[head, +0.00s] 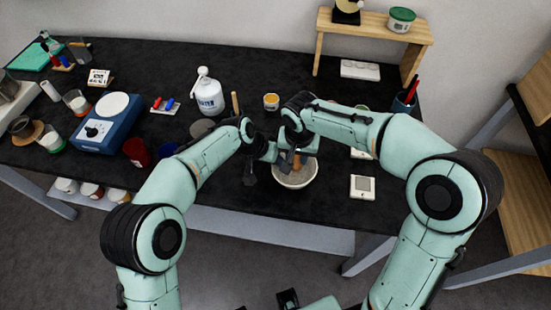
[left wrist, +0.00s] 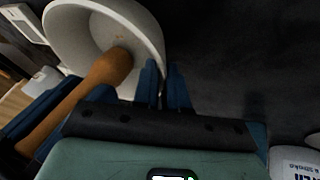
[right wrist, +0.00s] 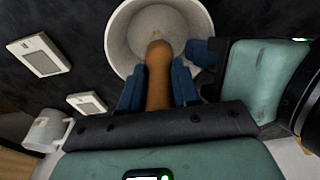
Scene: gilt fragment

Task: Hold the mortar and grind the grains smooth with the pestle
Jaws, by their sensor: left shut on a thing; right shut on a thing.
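The mortar (head: 297,183) is a pale grey-white bowl near the table's front edge; it also shows in the left wrist view (left wrist: 70,40) and the right wrist view (right wrist: 118,45). My left gripper (left wrist: 164,85) is shut on the mortar's rim, one finger each side of the wall. The brown wooden pestle (right wrist: 158,75) stands tilted with its end inside the bowl; it also shows in the left wrist view (left wrist: 95,80). My right gripper (right wrist: 158,88) is shut on the pestle above the bowl. A few small tan grains (right wrist: 155,35) show on the bowl's inside; most of the floor is hidden.
A white flat device (head: 362,187) lies right of the mortar. A blue scale (head: 108,124), a dark red cup (head: 136,150) and a white bottle (head: 208,95) stand to the left. A yellow-topped jar (head: 271,102) stands behind. A wooden shelf (head: 375,22) is at the back right.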

